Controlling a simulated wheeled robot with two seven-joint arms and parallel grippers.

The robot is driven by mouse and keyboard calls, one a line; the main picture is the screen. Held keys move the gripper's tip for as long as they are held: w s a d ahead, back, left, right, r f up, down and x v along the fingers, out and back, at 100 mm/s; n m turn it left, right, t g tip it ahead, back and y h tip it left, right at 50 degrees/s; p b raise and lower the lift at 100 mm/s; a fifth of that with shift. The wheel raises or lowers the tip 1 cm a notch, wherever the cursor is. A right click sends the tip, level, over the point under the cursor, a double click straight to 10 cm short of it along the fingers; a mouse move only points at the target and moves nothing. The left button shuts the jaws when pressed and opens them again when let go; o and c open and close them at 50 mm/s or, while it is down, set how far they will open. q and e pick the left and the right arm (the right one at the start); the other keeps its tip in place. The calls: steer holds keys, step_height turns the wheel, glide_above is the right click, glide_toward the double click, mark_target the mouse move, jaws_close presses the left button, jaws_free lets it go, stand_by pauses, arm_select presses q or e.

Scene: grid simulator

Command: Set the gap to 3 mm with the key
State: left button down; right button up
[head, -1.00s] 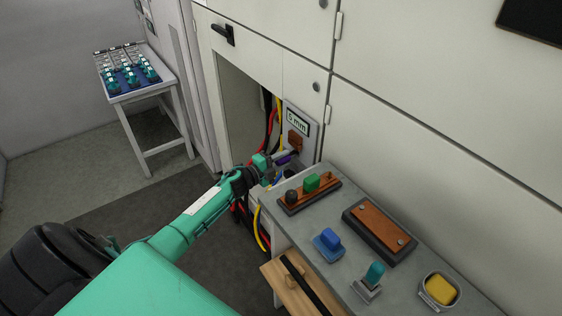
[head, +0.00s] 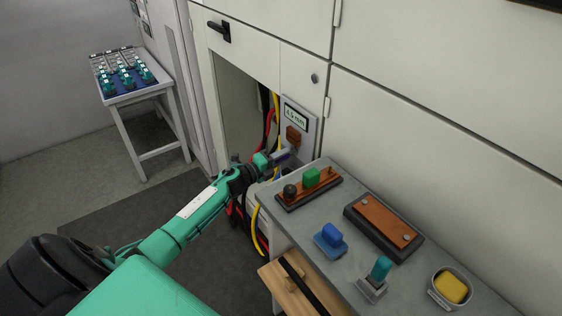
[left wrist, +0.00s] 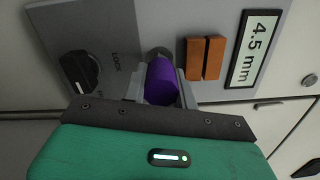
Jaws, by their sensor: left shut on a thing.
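The gap display (head: 295,114) on the grey panel (head: 309,133) in the cabinet reads 4.5 mm; the left wrist view shows the same display (left wrist: 254,48) large. My left gripper (head: 283,158) reaches the panel and is shut on the purple key (left wrist: 161,82). The key's far end meets a round fitting on the panel; how deep it sits is hidden. A black knob (left wrist: 80,71) marked LOCK is beside it. An orange-brown split block (left wrist: 205,58) sits between key and display. My right gripper is not in view.
A grey bench (head: 335,205) at the right holds a wooden rack (head: 309,188), a blue item (head: 331,238), a teal-handled item (head: 379,270) and a yellow sponge-like block (head: 452,287). Red and yellow cables (head: 270,120) hang beside the panel. A side table (head: 128,97) stands at the left.

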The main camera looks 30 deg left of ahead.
arm_select(q)
steer(key=m+b, duration=0.1)
steer(key=b, duration=0.1)
steer(key=m+b, duration=0.2)
steer(key=shift+f, duration=0.3)
steer(key=shift+r+m+b, duration=0.2)
steer(key=shift+m+b, duration=0.4)
steer(key=shift+m, duration=0.2)
steer(key=shift+r, duration=0.1)
